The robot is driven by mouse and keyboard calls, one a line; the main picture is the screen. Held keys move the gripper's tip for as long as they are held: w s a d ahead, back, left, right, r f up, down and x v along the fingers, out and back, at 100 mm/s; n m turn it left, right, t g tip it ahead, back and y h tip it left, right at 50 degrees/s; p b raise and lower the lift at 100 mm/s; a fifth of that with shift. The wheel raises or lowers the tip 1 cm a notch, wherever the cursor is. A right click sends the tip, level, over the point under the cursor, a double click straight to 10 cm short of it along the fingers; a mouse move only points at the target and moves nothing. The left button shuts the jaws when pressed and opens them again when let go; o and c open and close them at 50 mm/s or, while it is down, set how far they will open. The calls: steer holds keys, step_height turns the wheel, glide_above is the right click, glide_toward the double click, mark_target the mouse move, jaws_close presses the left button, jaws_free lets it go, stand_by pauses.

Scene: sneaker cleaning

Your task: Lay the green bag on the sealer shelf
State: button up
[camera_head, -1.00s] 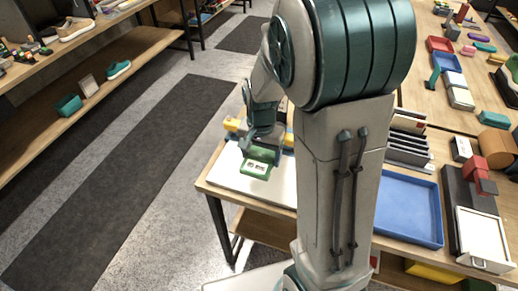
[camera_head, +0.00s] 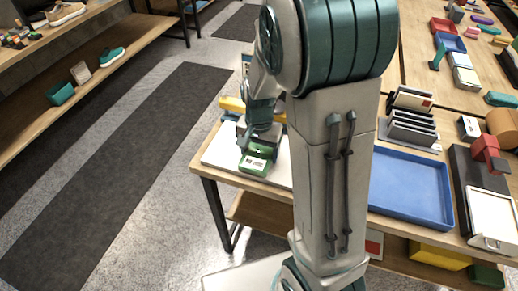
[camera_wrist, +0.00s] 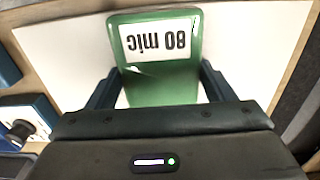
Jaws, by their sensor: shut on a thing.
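The green bag (camera_head: 256,163) carries a white label, which reads "80 mic" upside down in the wrist view. There the bag (camera_wrist: 163,88) sits between the two dark fingers of my gripper (camera_wrist: 158,76), which is shut on it. In the head view my gripper (camera_head: 256,150) points down at the bag over a white flat surface (camera_head: 222,152) on the table's left end. I take this surface for the sealer shelf, but cannot be sure. Whether the bag touches it or hovers just above is unclear. My arm hides much of the area behind and to the right.
A yellow bar (camera_head: 232,104) lies behind the white surface. A box with a black knob (camera_wrist: 20,130) is at the left in the wrist view. A blue tray (camera_head: 410,188) and a grey rack (camera_head: 410,127) stand right of my arm. Shelves with shoes line the left.

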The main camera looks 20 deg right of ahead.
steer(key=o, duration=1)
steer(key=shift+o, duration=0.2)
step_height(320, 180, up, 14)
steer(key=s+n+t, duration=0.3)
steer(key=s+n, duration=0.4)
steer(key=s, duration=0.7)
